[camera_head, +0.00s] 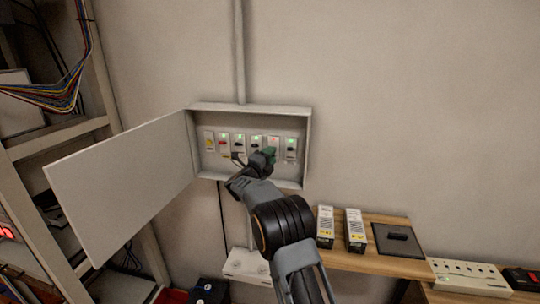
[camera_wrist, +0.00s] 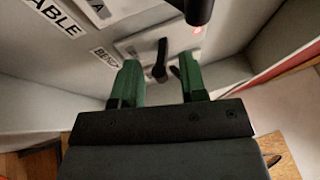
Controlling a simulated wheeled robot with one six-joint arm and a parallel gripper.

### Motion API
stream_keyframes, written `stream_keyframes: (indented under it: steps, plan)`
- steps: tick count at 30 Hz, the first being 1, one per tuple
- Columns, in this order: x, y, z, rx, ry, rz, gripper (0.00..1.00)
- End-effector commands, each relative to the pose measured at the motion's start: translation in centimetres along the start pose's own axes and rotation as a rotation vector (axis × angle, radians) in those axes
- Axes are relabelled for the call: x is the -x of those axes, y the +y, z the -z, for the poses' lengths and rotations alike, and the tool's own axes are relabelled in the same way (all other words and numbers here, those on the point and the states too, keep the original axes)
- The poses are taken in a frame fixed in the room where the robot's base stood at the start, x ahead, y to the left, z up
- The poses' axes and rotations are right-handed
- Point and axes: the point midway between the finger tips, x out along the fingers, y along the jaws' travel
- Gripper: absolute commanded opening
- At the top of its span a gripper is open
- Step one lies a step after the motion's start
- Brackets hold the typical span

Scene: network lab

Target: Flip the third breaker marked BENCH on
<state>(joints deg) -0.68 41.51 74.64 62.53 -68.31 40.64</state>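The breaker marked BENCH shows in the wrist view as a pale plate with a black lever (camera_wrist: 160,62). Its label (camera_wrist: 105,58) is partly cut off by my left finger, leaving "BENC" readable. A red light (camera_wrist: 197,30) glows on that plate. My gripper (camera_wrist: 158,80) has its two green fingers apart, with the lever seen between them; I cannot tell whether either finger touches it. In the head view, my gripper (camera_head: 262,157) is at the row of breakers in the open panel (camera_head: 250,107) and hides one breaker right of the middle.
The panel door (camera_head: 120,185) is swung open to the left. A wooden shelf (camera_head: 370,262) with boxed units is below right.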

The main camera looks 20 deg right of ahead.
Motion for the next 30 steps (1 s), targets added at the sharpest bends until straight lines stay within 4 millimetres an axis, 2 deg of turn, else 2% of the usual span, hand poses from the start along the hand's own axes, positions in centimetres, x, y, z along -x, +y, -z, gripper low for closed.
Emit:
stream_keyframes:
  steps: [8,21,30]
  plan:
    - [-0.11,0.00,0.01,0.000,0.000,0.000,0.39]
    - [-0.10,0.01,0.02,0.000,0.000,0.000,0.00]
    - [-0.10,-0.15,0.02,0.007,-0.001,-0.018,0.00]
